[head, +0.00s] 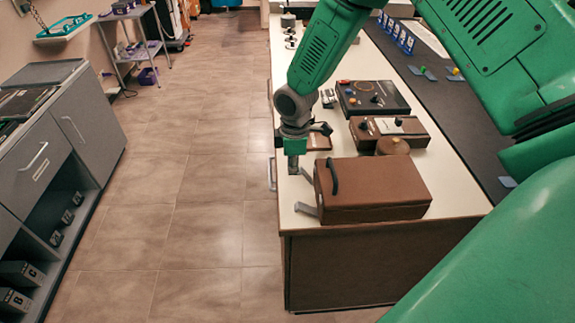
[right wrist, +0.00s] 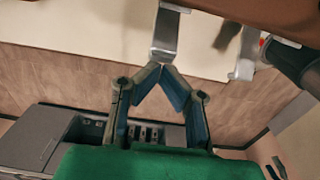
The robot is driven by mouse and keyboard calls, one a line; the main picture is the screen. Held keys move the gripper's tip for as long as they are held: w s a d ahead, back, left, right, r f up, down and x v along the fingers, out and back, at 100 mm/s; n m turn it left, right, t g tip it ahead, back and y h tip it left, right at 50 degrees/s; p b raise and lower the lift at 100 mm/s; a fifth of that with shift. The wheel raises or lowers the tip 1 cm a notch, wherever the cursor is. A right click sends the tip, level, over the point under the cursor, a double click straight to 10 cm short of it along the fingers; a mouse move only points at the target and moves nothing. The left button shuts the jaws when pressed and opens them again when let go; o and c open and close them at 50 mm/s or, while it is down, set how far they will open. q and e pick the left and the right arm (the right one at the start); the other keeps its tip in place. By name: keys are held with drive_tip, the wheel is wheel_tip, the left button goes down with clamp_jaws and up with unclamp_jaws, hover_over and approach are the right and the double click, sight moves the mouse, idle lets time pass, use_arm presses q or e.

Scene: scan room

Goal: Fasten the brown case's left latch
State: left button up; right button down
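The brown case (head: 372,188) stands lid-down near the table's front end, with a dark handle (head: 333,176) on its left-facing side. Two grey latches stick out from that side. The near latch (head: 306,209) slopes outward, away from the case. The far latch (head: 305,175) is beside my right gripper (head: 293,168). In the right wrist view, my right gripper (right wrist: 162,70) has its fingertips together at the free end of one latch (right wrist: 166,38). Whether the latch lies between the tips is unclear. The other latch (right wrist: 243,52) hangs apart to the right. My left gripper is out of view.
Behind the case are a round brown lid (head: 393,146), a brown box with knobs (head: 390,131) and a black panel (head: 372,98). The pale tabletop (head: 455,196) is bare right of the case. Open floor (head: 200,200) lies left, before a grey cabinet (head: 60,130).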

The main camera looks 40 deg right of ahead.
sight(300, 171)
drive_tip(key=shift+s+d+y+p, duration=0.5)
drive_tip(key=shift+s+d, duration=0.1)
drive_tip(key=shift+s+d+r+p, duration=0.3)
drive_tip(key=shift+d+p, duration=0.15)
drive_tip(key=shift+p, duration=0.1)
drive_tip(key=shift+r, duration=0.1)
drive_tip(key=shift+w+d+r+t+p, duration=0.1)
drive_tip(key=shift+w+r+t+p, duration=0.05)
drive_tip(key=shift+r+p, duration=0.25)
drive_tip(key=shift+w+r+t+p, duration=0.1)
drive_tip(key=shift+r+t+p, duration=0.05)
drive_tip(key=shift+r+p, duration=0.25)
